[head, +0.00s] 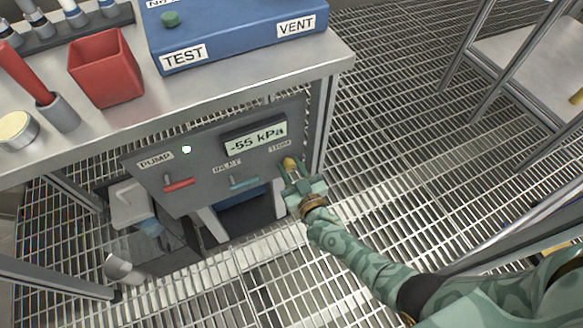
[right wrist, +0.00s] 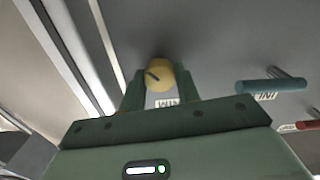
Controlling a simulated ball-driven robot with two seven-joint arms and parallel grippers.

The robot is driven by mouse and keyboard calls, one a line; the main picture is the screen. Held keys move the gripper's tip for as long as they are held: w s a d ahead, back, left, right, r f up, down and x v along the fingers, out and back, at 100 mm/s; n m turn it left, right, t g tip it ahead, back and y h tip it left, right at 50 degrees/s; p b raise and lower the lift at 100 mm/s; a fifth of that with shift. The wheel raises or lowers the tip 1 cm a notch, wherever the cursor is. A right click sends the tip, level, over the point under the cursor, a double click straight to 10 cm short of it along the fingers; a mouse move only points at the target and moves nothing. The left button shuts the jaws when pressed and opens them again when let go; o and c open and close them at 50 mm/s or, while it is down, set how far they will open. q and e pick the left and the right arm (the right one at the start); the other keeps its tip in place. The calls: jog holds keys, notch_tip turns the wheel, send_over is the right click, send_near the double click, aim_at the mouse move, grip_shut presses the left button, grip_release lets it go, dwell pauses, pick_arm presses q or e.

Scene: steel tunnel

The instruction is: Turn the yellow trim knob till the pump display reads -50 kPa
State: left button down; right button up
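The pump display (head: 256,138) on the grey panel (head: 190,190) under the bench top reads -55 kPa. The yellow trim knob (head: 290,163) is at the panel's right end, below the display. My right gripper (head: 294,172) reaches it from the front. In the right wrist view the yellow knob (right wrist: 160,75) sits between the two green fingers of the gripper (right wrist: 160,82), one against each side, with no clear gap. A dark mark shows on the knob's face. My left gripper is not in view.
A red-handled lever (head: 178,185) and a teal-handled inlet lever (head: 243,183) are left of the knob. A green light (head: 186,149) glows by the PUMP label. A blue TEST/VENT box (head: 240,40) and a red cup (head: 106,70) stand on the bench. Open grating floor lies to the right.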

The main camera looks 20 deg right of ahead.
jog(key=shift+m, duration=1.9)
jog(key=o, duration=1)
jog(key=shift+s, duration=0.1)
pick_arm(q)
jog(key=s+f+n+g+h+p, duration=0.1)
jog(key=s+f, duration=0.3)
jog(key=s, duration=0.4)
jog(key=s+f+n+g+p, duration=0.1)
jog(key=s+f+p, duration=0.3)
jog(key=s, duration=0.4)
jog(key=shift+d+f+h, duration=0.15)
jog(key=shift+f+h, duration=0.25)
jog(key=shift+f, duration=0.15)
pick_arm(e)
jog(key=s, duration=1.6)
jog(key=shift+s+d, duration=0.1)
jog(key=shift+d, duration=0.2)
jog(key=shift+f, duration=0.1)
